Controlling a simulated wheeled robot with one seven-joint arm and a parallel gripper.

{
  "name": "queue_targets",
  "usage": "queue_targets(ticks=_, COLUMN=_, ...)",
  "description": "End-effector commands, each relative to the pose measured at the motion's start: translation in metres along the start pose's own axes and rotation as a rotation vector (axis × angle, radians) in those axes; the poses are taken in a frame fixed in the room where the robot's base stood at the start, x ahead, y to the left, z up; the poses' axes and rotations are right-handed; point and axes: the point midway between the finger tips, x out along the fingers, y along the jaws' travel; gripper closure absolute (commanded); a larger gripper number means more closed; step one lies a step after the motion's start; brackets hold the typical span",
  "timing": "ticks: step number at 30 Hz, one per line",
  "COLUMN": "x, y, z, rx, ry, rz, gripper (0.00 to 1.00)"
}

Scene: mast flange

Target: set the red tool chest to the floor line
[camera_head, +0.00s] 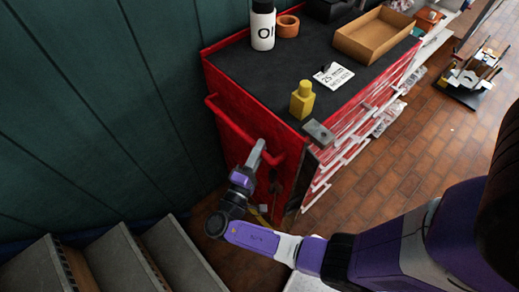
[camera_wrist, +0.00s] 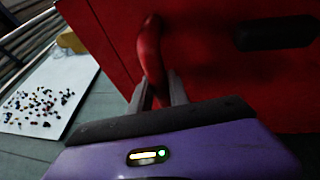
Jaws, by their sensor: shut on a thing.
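The red tool chest (camera_head: 238,96) stands beside the green wall, its side with a red push bar (camera_head: 232,122) facing me. My gripper (camera_head: 262,150) is shut on the right end of this bar. In the wrist view the fingers (camera_wrist: 158,92) close around the red bar (camera_wrist: 150,50), with the chest's red panel (camera_wrist: 215,80) right behind it. A short yellow streak (camera_head: 259,216) shows on the floor below my gripper; I cannot tell whether it is the floor line. My arm hides part of the floor there.
On the chest's dark top stand a white bottle (camera_head: 262,28), an orange ring (camera_head: 287,26), a yellow bottle (camera_head: 302,101) and a cardboard tray (camera_head: 375,36). Grey steps (camera_head: 125,258) are at lower left. The brick floor (camera_head: 425,150) right of the chest is mostly clear.

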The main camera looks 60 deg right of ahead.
Motion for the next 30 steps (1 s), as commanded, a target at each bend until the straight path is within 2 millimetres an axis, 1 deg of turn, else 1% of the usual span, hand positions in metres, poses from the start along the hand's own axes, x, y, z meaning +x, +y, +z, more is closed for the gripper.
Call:
queue_targets(ticks=7, x=-0.012, y=0.000, z=-0.005, rx=-0.001, ry=0.010, rz=0.000, gripper=1.00)
queue_targets(ticks=14, x=-0.011, y=0.002, z=-0.006, rx=0.000, ry=0.009, rz=0.001, gripper=1.00)
queue_targets(ticks=15, x=-0.011, y=0.002, z=-0.005, rx=0.001, ry=0.008, rz=0.001, gripper=0.76)
queue_targets(ticks=17, x=-0.010, y=0.002, z=-0.005, rx=0.001, ry=0.006, rz=0.001, gripper=0.65)
queue_targets(ticks=18, x=-0.010, y=0.002, z=-0.005, rx=0.001, ry=0.005, rz=0.001, gripper=0.57)
queue_targets(ticks=27, x=-0.010, y=0.002, z=-0.004, rx=0.000, ry=0.002, rz=0.000, gripper=0.57)
queue_targets(ticks=30, x=-0.015, y=0.001, z=-0.004, rx=0.001, ry=0.003, rz=0.000, gripper=0.57)
